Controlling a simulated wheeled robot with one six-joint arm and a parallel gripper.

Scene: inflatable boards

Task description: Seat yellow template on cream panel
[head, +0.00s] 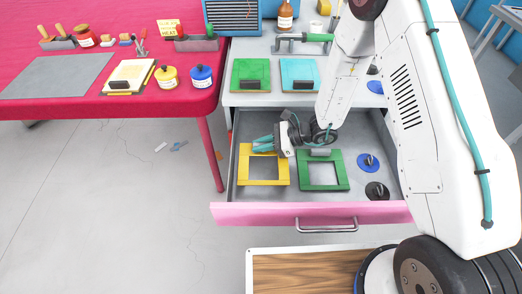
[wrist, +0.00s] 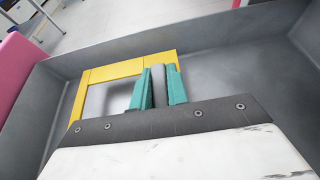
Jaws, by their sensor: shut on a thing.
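The yellow template (head: 243,170), a flat square frame with an open middle, is inside the open drawer at its left. In the wrist view the yellow template (wrist: 125,69) shows beyond the fingers. My gripper (head: 264,144) is at its far edge, its teal fingers closed on either side of a grey grip block (wrist: 159,84) on the frame. I cannot tell whether the template touches the drawer floor. The cream panel (head: 131,72) lies on the pink-red table at the left, with a dark block at its front edge and yellow showing along its side. My gripper is well to its right.
A green frame (head: 343,171) sits right of the yellow one in the drawer (head: 305,196), with blue and black knobbed discs beside it. Green and turquoise panels lie on the grey top.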

